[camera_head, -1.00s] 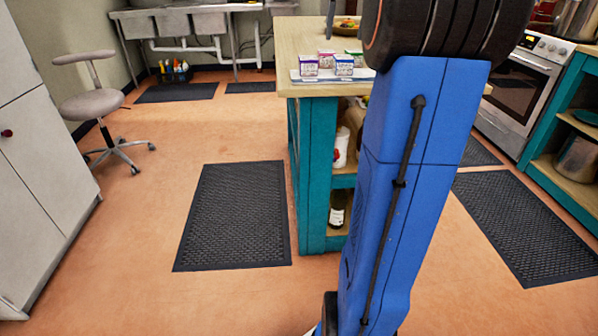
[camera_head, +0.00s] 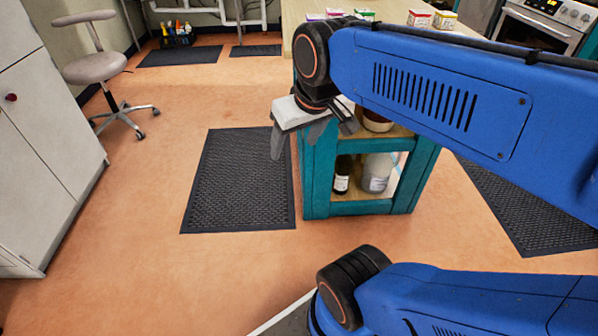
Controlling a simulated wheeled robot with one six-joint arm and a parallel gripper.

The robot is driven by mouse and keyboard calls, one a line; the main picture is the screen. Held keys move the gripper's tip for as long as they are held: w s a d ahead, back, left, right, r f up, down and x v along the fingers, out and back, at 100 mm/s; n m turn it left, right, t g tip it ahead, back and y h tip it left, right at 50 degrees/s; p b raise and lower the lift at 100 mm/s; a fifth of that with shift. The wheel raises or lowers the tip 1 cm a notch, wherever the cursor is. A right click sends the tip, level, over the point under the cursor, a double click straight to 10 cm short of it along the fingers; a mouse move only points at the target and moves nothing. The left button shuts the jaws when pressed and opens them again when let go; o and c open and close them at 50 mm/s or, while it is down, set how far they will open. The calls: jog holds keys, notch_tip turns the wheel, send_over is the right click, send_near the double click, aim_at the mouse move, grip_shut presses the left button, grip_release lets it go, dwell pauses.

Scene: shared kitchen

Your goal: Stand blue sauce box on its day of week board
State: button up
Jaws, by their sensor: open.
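My gripper (camera_head: 299,138) hangs in front of the near end of the island, with grey fingers pointing down. It is open, and nothing shows between its fingers. Several small boxes stand in a row on the island top (camera_head: 300,30): a purple one (camera_head: 315,17), a pink one (camera_head: 334,13), a green one (camera_head: 364,14), a red one (camera_head: 419,18) and a yellow one (camera_head: 445,20). I cannot pick out a blue box; my arm covers much of the worktop. No day of week board can be made out.
The island's teal frame (camera_head: 319,180) holds shelves with a dark bottle (camera_head: 342,174) and a pale jug (camera_head: 377,172). A black floor mat (camera_head: 238,180) lies left of it. A stool (camera_head: 97,68) and white cabinets (camera_head: 45,150) stand left. The floor between is clear.

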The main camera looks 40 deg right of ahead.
jog(key=s+a+f, duration=0.2)
jog(key=s+f, duration=0.2)
jog(key=f, duration=0.1)
jog(key=shift+f+n, duration=0.15)
jog(key=shift+n, duration=0.25)
jog(key=shift+s, duration=0.1)
jog(key=shift+c, duration=0.4)
